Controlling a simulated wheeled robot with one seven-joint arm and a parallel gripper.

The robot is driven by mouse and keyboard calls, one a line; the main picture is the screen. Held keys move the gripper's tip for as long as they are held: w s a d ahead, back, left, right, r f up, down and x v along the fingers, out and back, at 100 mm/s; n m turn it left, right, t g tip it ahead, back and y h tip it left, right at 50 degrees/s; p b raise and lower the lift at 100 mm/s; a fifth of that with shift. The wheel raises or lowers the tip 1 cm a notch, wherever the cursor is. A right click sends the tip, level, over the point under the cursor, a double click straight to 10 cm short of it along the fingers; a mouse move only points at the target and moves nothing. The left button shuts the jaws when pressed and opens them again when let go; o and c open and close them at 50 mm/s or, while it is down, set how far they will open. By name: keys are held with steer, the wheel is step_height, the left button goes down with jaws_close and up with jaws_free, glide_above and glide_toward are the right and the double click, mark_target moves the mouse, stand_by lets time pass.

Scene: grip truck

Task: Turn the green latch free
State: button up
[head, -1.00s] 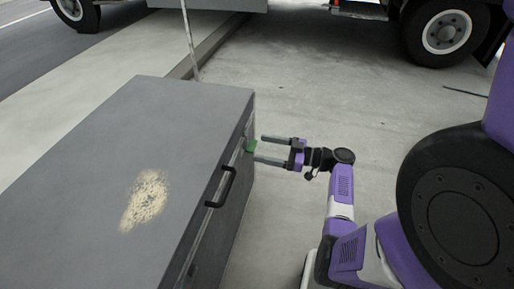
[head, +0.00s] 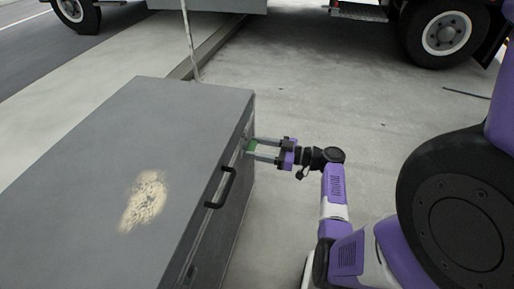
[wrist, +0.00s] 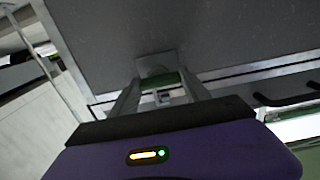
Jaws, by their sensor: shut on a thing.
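The green latch (head: 251,145) is on the side of the grey chest (head: 110,150), near its far corner and just under the lid edge. My gripper (head: 257,149) reaches it from the right, with its two fingers on either side of the latch and shut on it. In the wrist view the green latch (wrist: 160,79) shows between the fingertips, below a grey plate on the chest wall. The fingers partly hide the latch, so its exact turn is hard to tell.
A black handle (head: 221,188) sticks out of the chest's side, nearer than the latch. A thin pole (head: 189,40) stands behind the chest. A truck wheel (head: 446,34) is at the back right. The concrete floor right of the chest is clear.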

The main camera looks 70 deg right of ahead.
steer(key=shift+m, duration=0.3)
steer(key=shift+m+p, duration=3.5)
steer(key=shift+m, duration=5.1)
steer(key=o, duration=1.4)
